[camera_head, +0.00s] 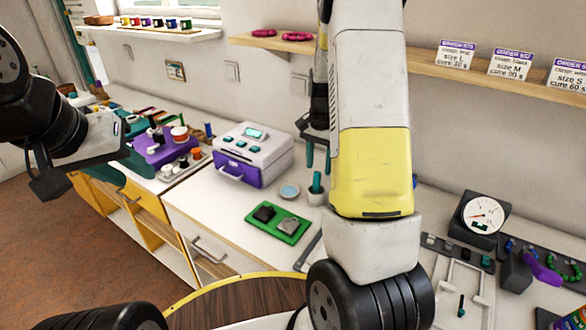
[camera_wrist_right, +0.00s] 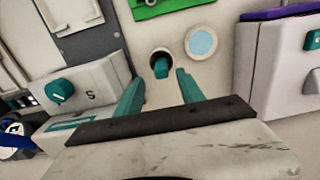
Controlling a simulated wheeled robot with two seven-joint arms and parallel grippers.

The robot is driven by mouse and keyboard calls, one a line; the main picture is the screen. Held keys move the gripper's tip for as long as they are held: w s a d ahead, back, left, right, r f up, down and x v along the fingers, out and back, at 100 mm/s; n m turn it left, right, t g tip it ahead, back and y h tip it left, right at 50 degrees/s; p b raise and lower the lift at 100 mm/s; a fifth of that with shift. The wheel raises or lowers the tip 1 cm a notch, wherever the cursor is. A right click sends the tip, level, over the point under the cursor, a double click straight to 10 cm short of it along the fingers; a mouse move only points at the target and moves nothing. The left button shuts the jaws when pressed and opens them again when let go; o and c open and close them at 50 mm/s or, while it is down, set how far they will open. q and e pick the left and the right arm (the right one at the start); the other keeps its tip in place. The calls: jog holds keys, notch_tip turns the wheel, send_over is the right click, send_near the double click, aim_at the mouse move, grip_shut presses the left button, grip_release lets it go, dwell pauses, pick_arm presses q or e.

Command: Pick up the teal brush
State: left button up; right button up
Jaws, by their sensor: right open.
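The teal brush (camera_head: 317,181) stands upright in a small white cup (camera_head: 315,198) on the counter. In the right wrist view the brush (camera_wrist_right: 161,66) shows end-on inside the cup's dark opening. My right gripper (camera_head: 318,162) is open and empty, with its teal fingers above the brush. In the right wrist view the right gripper (camera_wrist_right: 160,80) has its two fingertips on either side of the brush's line, apart from it. My left gripper (camera_head: 128,167) is at the left, near the purple rack; its finger gap is unclear.
A round pale-blue disc (camera_head: 289,191) lies beside the cup. A green tray (camera_head: 278,223) with dark and grey pieces lies in front. A white and purple machine (camera_head: 252,153) stands to the left. A teal-knobbed box (camera_wrist_right: 85,88) sits close by in the wrist view.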

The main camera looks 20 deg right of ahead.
aim_at(316, 191)
notch_tip(316, 191, down, 7)
jog(key=shift+w+a+f, duration=0.1)
jog(key=shift+a, duration=0.05)
jog(key=shift+c, duration=0.3)
grip_shut()
